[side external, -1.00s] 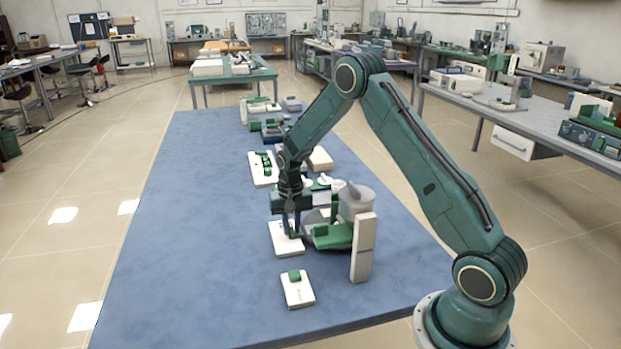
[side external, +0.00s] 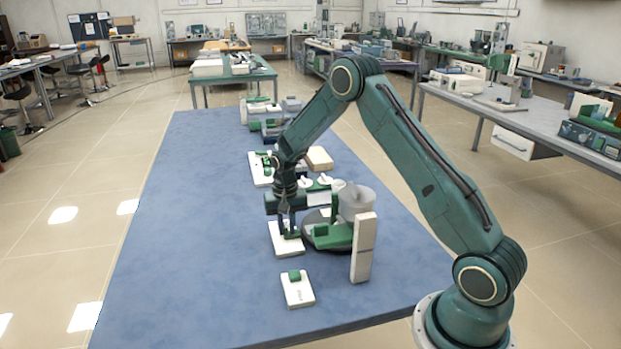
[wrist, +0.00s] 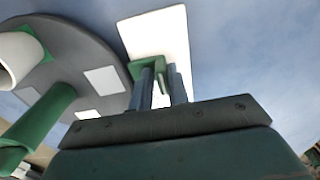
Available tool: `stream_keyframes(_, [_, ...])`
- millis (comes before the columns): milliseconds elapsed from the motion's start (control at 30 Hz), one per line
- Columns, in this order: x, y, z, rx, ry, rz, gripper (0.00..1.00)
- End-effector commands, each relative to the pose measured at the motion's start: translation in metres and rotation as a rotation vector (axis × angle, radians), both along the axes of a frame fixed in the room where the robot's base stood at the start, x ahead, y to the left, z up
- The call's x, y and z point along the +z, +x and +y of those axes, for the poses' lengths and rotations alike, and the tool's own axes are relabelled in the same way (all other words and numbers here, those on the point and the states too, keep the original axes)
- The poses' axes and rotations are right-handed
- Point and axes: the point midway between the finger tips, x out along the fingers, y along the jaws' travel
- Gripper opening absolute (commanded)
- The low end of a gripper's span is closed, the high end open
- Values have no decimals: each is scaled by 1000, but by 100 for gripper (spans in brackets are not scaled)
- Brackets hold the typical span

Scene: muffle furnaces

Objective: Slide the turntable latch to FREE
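A white plate (side external: 278,247) lies on the blue table beside the round grey turntable (side external: 309,222). It also shows in the wrist view (wrist: 163,30), next to the turntable disc (wrist: 75,55) with its white squares. A small green piece (wrist: 137,68) sits at the plate's turntable-side edge; I take it for the latch. My gripper (side external: 287,235) points down over the plate. In the wrist view my gripper (wrist: 163,72) has its two fingers a little apart, right at the green piece. The fingers partly hide it, and I cannot tell if they clamp it. No FREE marking is readable.
A green arm (side external: 333,237), a grey cylinder (side external: 357,202) and an upright white block (side external: 363,248) crowd the turntable's right side. A white plate with a green knob (side external: 297,290) lies nearer the front. The table's left side is clear.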

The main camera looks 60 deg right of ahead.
Motion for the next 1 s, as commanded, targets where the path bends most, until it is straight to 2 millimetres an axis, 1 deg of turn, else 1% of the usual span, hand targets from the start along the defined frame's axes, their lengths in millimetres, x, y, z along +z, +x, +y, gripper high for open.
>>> stream_keyframes(33, [-9, -5, -2, -10, -1, 14, 24])
stream_keyframes(67, [-8, -5, -2, -10, -1, 14, 24])
stream_keyframes(1000, [48, -2, 0, -2, 1, 7, 24])
